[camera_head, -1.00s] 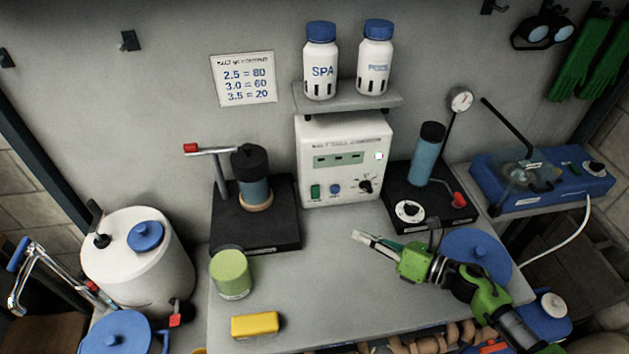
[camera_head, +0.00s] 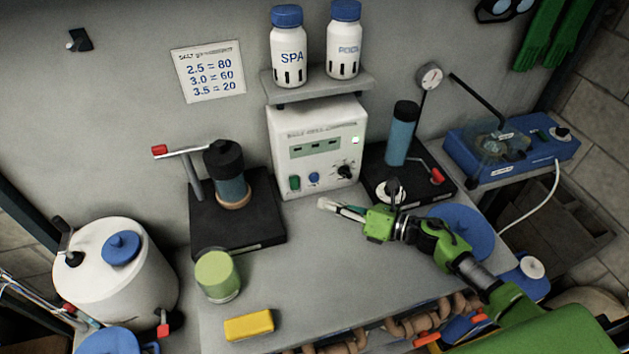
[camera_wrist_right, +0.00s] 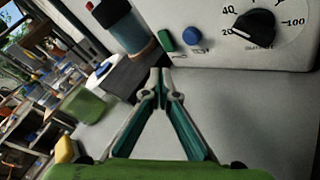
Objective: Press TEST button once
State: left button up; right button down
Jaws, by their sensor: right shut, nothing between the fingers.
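A white control box (camera_head: 330,150) stands at the back of the bench. Low on its front are a green button (camera_head: 294,183), a blue button (camera_head: 314,179) and a black knob (camera_head: 345,172). In the right wrist view the blue button (camera_wrist_right: 191,36) has a small label under it that appears to read TEST; the green button (camera_wrist_right: 165,40) is left of it. My right gripper (camera_head: 322,203) is shut and empty, in front of and below the buttons, apart from the box. In the right wrist view its fingertips (camera_wrist_right: 160,73) lie just below the buttons. My left gripper is not in view.
A black stand with a blue cylinder (camera_head: 231,190) is left of the box; another blue cylinder (camera_head: 400,138) is right of it. A green jar (camera_head: 217,278) and yellow sponge (camera_head: 249,326) lie at front left. The bench middle is clear.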

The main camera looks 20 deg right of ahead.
aim_at(314, 178)
jog(key=w+b, duration=0.1)
jog(key=w, duration=0.2)
jog(key=shift+w+f, duration=0.15)
jog(key=shift+w, duration=0.2)
jog(key=shift+w+b, duration=0.5)
jog(key=shift+w, duration=0.2)
dwell(0.5)
jog(key=shift+w+b, duration=0.25)
jog(key=shift+b, duration=0.1)
jog(key=shift+w, duration=0.15)
